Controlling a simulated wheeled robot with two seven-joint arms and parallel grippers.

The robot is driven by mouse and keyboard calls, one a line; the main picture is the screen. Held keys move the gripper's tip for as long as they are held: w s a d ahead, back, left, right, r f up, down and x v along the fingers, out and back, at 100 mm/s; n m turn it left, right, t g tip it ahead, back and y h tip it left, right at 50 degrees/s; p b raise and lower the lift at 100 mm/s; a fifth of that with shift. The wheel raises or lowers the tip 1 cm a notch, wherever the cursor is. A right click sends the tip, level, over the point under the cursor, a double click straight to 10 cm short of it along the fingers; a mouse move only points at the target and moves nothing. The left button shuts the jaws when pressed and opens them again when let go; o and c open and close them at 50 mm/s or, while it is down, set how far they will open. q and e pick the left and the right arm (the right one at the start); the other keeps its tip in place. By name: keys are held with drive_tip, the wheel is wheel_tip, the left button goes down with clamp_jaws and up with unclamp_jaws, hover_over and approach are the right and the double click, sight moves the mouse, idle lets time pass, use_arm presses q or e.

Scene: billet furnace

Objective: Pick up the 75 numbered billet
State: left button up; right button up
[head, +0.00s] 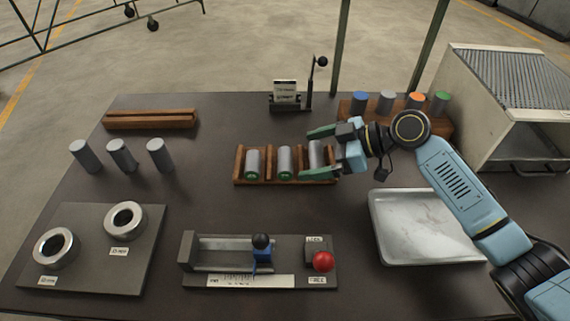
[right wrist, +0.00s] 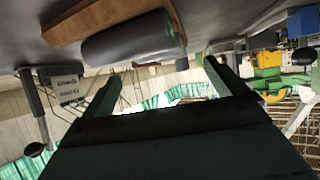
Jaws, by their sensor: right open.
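Three grey billets lie in a wooden rack (head: 240,168) at mid-table: a left one (head: 254,162), a middle one (head: 286,162) and a right one (head: 315,153). Green shows on the near ends of the left and middle ones. No number 75 can be read on any billet. My right gripper (head: 320,153) is open, with its green fingers at the far and near sides of the right billet. In the right wrist view, a grey billet (right wrist: 130,38) lies beyond the open fingers, apart from them. My left gripper is not in view.
Several colour-topped cylinders (head: 415,100) stand in a wooden block behind my right arm. Three grey cylinders (head: 122,155) stand at left. A lever stand (head: 285,95) is behind the rack, a slide fixture (head: 215,255) in front, a metal tray (head: 420,225) at right.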

sight(289, 159)
drive_tip(key=shift+a+f, duration=0.15)
drive_tip(key=shift+a, duration=0.1)
drive_tip(key=shift+w+a+f, duration=0.1)
drive_tip(key=shift+a, duration=0.2)
drive_tip(key=b+x, duration=0.1)
drive_tip(key=x, duration=0.2)
drive_tip(key=shift+w+a+f, duration=0.1)
drive_tip(key=shift+a+f, duration=0.15)
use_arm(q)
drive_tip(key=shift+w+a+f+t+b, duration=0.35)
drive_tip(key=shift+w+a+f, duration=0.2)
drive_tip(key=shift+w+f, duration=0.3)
use_arm(e)
drive_tip(key=shift+a+f, duration=0.25)
drive_tip(key=shift+a, duration=0.1)
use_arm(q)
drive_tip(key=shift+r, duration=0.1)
